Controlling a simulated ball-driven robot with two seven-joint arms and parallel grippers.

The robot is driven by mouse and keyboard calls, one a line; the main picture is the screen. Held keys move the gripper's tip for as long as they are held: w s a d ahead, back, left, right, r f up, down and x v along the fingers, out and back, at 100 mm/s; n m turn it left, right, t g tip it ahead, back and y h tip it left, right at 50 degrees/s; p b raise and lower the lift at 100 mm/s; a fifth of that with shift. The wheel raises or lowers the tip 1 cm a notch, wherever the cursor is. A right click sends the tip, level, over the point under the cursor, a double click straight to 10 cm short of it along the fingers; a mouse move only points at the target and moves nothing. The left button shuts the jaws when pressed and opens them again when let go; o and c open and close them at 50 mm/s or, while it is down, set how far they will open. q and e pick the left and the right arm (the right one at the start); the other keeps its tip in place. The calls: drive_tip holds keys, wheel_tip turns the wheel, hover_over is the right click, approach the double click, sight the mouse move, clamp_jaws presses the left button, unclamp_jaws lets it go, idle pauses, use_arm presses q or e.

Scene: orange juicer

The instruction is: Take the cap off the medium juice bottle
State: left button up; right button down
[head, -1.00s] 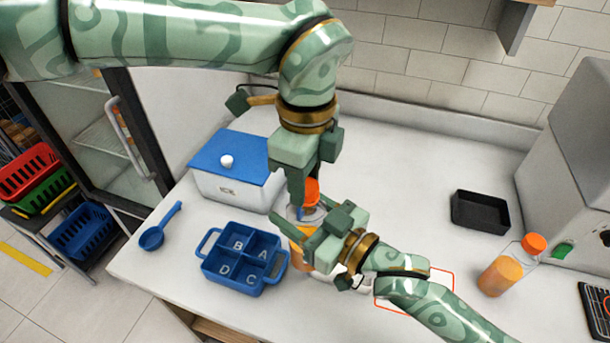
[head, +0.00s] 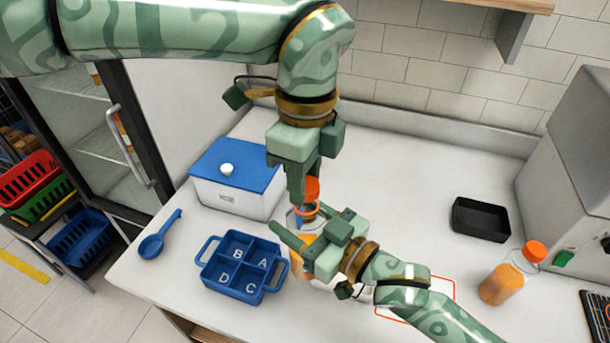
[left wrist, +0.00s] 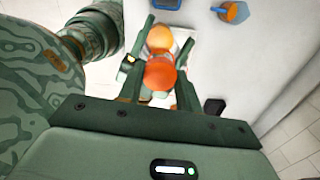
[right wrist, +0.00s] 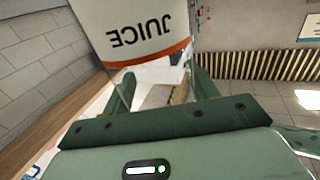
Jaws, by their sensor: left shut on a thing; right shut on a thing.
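The juice bottle (head: 299,266), with orange juice in its lower part, stands upright near the middle of the counter, partly hidden by my right gripper. My right gripper (head: 309,237) is shut on its side; the right wrist view shows the bottle's white JUICE label (right wrist: 132,30) close up. My left gripper (head: 307,182) comes down from above and is shut on the orange cap (head: 312,189). The cap also shows between the fingers in the left wrist view (left wrist: 160,74). An orange-red ring shows just below the cap; I cannot tell whether they touch.
A blue compartment tray (head: 203,262) and blue scoop (head: 152,246) lie to the left. A white box with a blue lid (head: 238,165) stands behind. Another orange-capped bottle (head: 503,284) and a black tray (head: 480,220) are at the right.

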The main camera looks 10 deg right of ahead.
use_arm(q)
drive_tip(key=shift+r, duration=2)
